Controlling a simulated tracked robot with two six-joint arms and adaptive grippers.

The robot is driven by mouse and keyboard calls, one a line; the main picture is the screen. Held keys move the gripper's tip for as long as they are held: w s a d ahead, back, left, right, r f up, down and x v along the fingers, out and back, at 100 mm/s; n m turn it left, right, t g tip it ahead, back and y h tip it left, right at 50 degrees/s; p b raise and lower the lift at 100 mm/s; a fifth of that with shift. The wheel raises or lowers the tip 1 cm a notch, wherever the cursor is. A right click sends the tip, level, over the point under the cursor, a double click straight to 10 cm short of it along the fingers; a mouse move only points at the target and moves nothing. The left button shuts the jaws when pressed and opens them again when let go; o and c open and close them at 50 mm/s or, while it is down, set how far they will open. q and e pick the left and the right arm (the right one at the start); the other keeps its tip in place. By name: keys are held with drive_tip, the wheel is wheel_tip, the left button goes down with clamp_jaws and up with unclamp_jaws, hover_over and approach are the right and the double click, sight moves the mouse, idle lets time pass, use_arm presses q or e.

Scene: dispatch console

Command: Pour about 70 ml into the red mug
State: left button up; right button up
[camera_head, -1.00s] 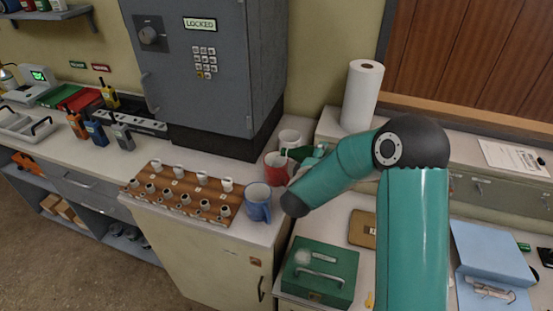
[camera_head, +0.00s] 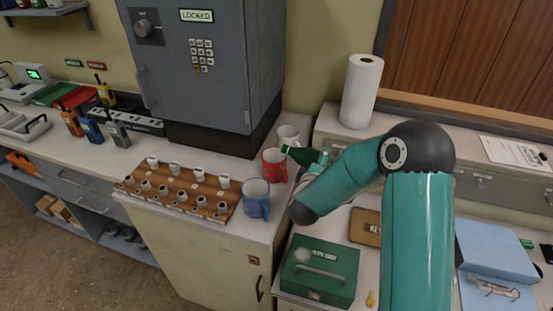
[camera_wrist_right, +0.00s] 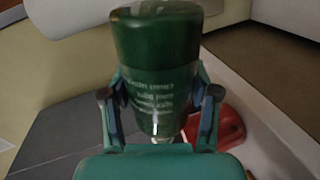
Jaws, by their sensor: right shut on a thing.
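The red mug (camera_head: 272,166) stands upright on the counter, between a blue mug (camera_head: 256,199) and a white mug (camera_head: 288,134). A green bottle (camera_head: 301,155) is tilted nearly on its side, its left end close to and above the red mug's right rim. My right gripper (camera_head: 321,166) is shut on the bottle. In the right wrist view, both fingers (camera_wrist_right: 159,98) clasp the bottle (camera_wrist_right: 157,45), and part of the red mug (camera_wrist_right: 231,128) shows at the lower right. I cannot see any liquid stream or the level in the mug. My left gripper is not in view.
A wooden rack (camera_head: 180,191) with several small white cups lies left of the mugs. A grey safe (camera_head: 200,75) stands behind. A paper roll (camera_head: 361,92) is at the back right; a green cash box (camera_head: 320,270) sits lower, in front.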

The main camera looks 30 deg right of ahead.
drive_tip(key=shift+f+b, duration=0.4)
drive_tip(key=shift+b, duration=0.2)
drive_tip(key=shift+s+r, duration=0.1)
drive_tip(key=shift+t, duration=0.3)
idle(1.1)
